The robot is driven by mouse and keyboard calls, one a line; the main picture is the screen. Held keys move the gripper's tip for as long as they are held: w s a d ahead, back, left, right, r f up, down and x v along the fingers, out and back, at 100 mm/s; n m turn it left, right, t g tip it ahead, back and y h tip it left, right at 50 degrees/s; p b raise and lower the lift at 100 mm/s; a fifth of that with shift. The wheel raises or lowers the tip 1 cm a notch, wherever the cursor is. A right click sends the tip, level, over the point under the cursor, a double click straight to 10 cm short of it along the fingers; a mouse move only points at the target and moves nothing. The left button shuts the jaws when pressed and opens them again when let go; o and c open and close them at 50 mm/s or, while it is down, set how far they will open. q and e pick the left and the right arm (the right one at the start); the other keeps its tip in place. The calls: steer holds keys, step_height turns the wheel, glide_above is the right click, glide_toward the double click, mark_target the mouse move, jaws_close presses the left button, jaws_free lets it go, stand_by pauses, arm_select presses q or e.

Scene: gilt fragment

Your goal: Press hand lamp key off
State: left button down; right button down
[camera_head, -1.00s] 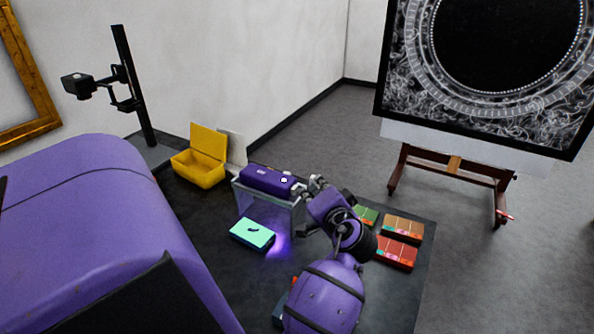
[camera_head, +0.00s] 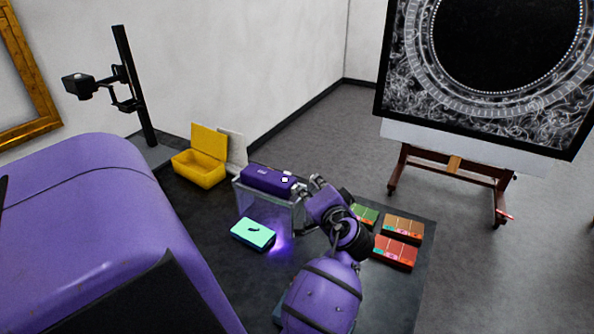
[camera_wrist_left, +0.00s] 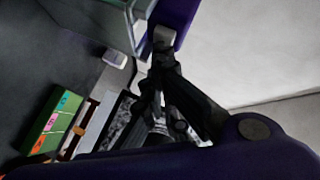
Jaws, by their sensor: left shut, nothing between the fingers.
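The hand lamp (camera_head: 262,180) is a purple box lying on a clear-walled stand (camera_head: 265,208). A small white key (camera_head: 285,180) shows on its top near the right end. A violet glow falls by the mint box (camera_head: 252,234) below, so the lamp looks lit. My left gripper (camera_head: 306,187) is shut and empty, close to the lamp's right end. In the left wrist view its fingertips (camera_wrist_left: 164,38) overlap the lamp's purple edge (camera_wrist_left: 180,12); I cannot tell whether they touch. The key is not clearly seen there. My right gripper is not in view.
An open yellow case (camera_head: 198,170) stands behind the lamp at left. Green (camera_head: 366,214), brown (camera_head: 403,227) and red (camera_head: 396,251) boxes lie right of my left arm. A black stand (camera_head: 135,88) rises at the back left. An easel (camera_head: 450,170) stands beyond the table.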

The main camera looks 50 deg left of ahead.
arm_select(q)
steer(key=shift+s+a, duration=0.15)
steer(key=shift+a, duration=0.3)
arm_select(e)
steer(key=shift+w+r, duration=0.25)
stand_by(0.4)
arm_select(q)
steer(key=shift+d, duration=0.1)
steer(key=shift+w+d, duration=0.2)
steer(key=shift+d, duration=0.45)
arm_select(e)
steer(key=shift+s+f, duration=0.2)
arm_select(q)
steer(key=w+d, duration=0.2)
steer(key=d, duration=0.3)
steer(key=shift+d+b, duration=0.4)
steer(key=shift+b, duration=0.05)
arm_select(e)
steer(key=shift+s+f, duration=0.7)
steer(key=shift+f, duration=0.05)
